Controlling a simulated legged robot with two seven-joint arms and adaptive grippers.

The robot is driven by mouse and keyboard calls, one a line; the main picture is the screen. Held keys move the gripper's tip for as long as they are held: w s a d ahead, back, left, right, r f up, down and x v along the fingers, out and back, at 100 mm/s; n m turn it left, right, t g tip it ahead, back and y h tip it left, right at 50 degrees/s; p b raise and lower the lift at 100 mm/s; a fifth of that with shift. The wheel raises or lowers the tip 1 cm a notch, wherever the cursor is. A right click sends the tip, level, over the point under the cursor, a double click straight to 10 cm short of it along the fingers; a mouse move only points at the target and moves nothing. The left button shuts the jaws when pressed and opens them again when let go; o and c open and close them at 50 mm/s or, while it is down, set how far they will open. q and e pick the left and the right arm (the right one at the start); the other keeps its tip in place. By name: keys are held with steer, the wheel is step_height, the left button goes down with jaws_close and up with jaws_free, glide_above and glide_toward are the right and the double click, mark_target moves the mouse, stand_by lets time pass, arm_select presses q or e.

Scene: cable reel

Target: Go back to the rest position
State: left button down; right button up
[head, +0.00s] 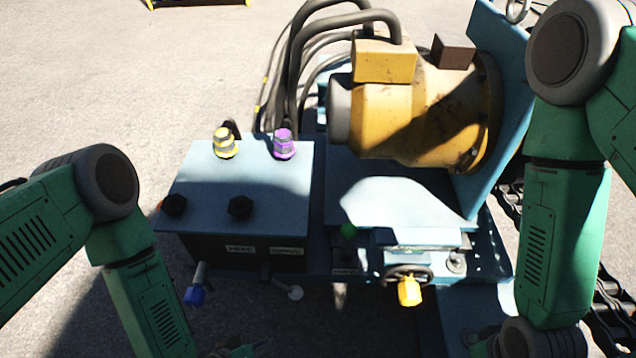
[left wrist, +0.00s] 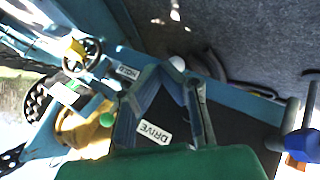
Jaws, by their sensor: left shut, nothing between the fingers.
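My left arm comes in from the left in the head view and bends down. Only a small part of my left gripper (head: 240,351) shows at the bottom edge, low and in front of the blue control box (head: 245,165). In the left wrist view my left gripper (left wrist: 155,78) has its fingers together with nothing between them. The box's dark front with a DRIVE label (left wrist: 154,132) shows behind the fingers. My right arm hangs down at the right of the head view, and its gripper is out of the picture.
The box carries a yellow knob (head: 224,143), a purple knob (head: 284,144) and black knobs. A blue-tipped lever (head: 195,294) and a yellow-handled wheel (head: 409,290) stick out in front. A yellow motor (head: 420,110) stands behind. Open pavement (head: 110,80) lies at the left.

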arm_select(q)
steer(key=s+a+r+m+g+y, duration=0.1)
steer(key=s+a+r+g+y, duration=0.3)
steer(key=a, duration=0.5)
steer(key=s+a+r+m+g+y, duration=0.1)
steer(key=s+a+r+g+y, duration=0.15)
steer(key=a+r, duration=0.5)
step_height(320, 180, up, 12)
steer(key=p, duration=1.4)
steer(key=shift+a+t, duration=0.35)
steer(key=shift+r, duration=0.1)
